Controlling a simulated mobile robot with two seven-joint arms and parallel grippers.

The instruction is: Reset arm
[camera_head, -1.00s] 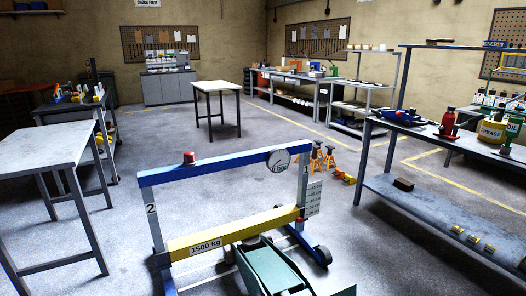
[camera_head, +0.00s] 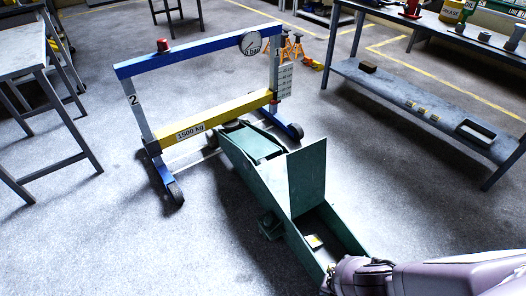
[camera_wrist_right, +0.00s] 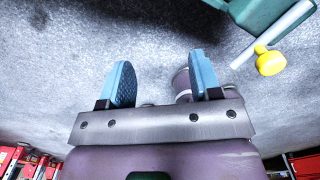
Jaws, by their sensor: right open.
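The green trolley jack (camera_head: 262,180) stands on the floor, its front end under the yellow bar (camera_head: 215,119) marked 1500 kg. A green plate (camera_head: 307,178) stands upright across its body. My right arm enters the head view at the lower right and ends close to the jack's rear. The jaws of my right gripper (camera_wrist_right: 163,82) are clear in the right wrist view, open with nothing held. A green part (camera_wrist_right: 262,12), a grey rod (camera_wrist_right: 285,35) and a yellow knob (camera_wrist_right: 269,61) lie beyond them, apart from the fingers. My left gripper is not in view.
The blue frame (camera_head: 190,52) bears a red lamp-like cap (camera_head: 162,45) and a round gauge (camera_head: 251,43). A grey workbench (camera_head: 430,115) stands at the right, a table (camera_head: 22,50) at the left. Orange stands (camera_head: 290,48) are behind the frame. Floor left of the jack is clear.

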